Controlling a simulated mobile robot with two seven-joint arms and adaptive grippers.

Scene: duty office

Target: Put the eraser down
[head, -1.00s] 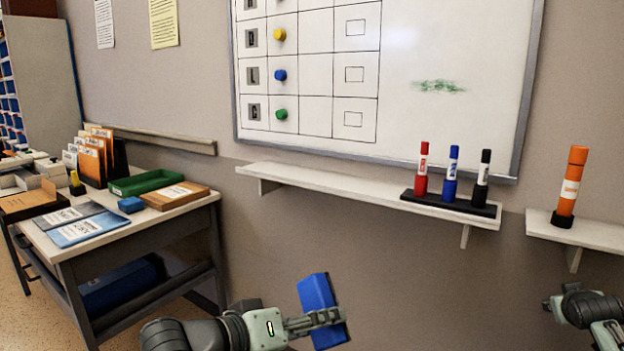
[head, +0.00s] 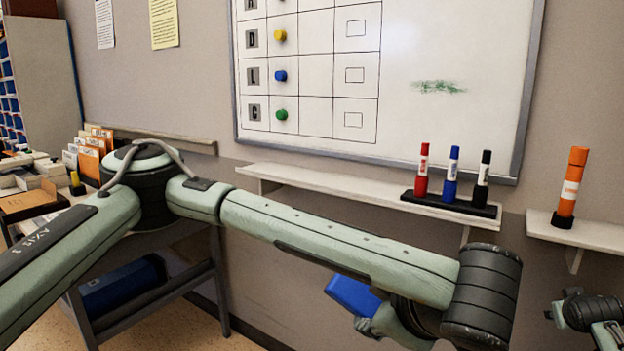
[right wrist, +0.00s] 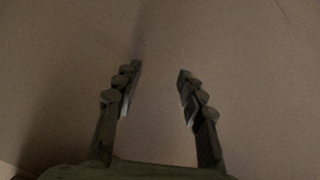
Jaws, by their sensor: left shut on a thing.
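The blue eraser (head: 352,295) is in the head view at the lower middle, below the wall shelf and partly hidden by my left arm. My left gripper (head: 364,322) is shut on it and holds it in the air, tilted. Most of the left gripper's fingers are hidden by the arm. The white shelf (head: 330,189) under the whiteboard is above and behind the eraser; its left and middle top is bare. My right gripper shows in the right wrist view (right wrist: 158,85), open and empty in front of plain wall.
A black holder with red, blue and black markers (head: 451,190) stands at the shelf's right end. An orange marker (head: 570,188) stands on a second shelf (head: 590,236). The whiteboard (head: 440,50) bears a green smudge (head: 439,87). My left arm hides much of the desk.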

